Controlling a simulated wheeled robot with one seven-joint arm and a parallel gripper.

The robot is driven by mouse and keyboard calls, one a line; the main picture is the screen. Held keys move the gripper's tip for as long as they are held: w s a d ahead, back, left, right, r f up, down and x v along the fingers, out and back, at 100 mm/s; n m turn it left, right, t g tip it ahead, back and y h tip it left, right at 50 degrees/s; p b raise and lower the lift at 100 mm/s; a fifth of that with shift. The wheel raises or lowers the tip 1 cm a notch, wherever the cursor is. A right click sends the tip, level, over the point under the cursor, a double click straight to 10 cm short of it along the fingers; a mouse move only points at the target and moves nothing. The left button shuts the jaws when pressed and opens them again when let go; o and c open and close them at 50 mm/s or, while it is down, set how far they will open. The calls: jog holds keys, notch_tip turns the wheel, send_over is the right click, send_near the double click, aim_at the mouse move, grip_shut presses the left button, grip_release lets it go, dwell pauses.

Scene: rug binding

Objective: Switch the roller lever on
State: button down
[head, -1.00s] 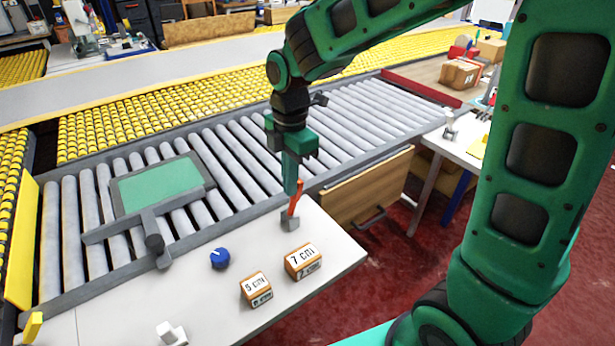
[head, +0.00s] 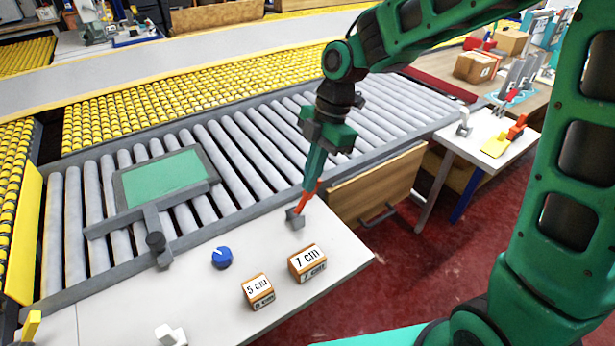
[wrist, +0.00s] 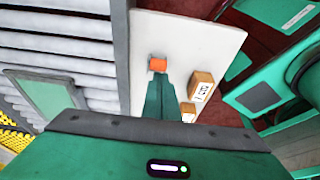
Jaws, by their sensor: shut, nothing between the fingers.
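The roller lever (head: 312,192) is a red-orange handle on a small grey base (head: 296,217), at the back right corner of the white table. It leans to the right. My gripper (head: 310,182) is shut and empty, with its green fingertips against or right beside the left side of the lever's upper part; contact is not certain.
On the white table (head: 215,310) are a blue knob (head: 222,258), a 5 cm block (head: 258,291) and a 7 cm block (head: 307,263). Grey rollers (head: 240,155) run behind. A wooden drawer (head: 385,185) stands to the right of the lever.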

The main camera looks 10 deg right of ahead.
jog(key=shift+w+d+f, duration=0.15)
jog(key=shift+d+f, duration=0.05)
jog(key=shift+d, duration=0.2)
jog(key=shift+a+r, duration=0.3)
jog(key=shift+a, duration=0.1)
notch_tip(320, 180, up, 11)
jog(key=shift+d+r, duration=0.15)
jog(key=shift+r, duration=0.05)
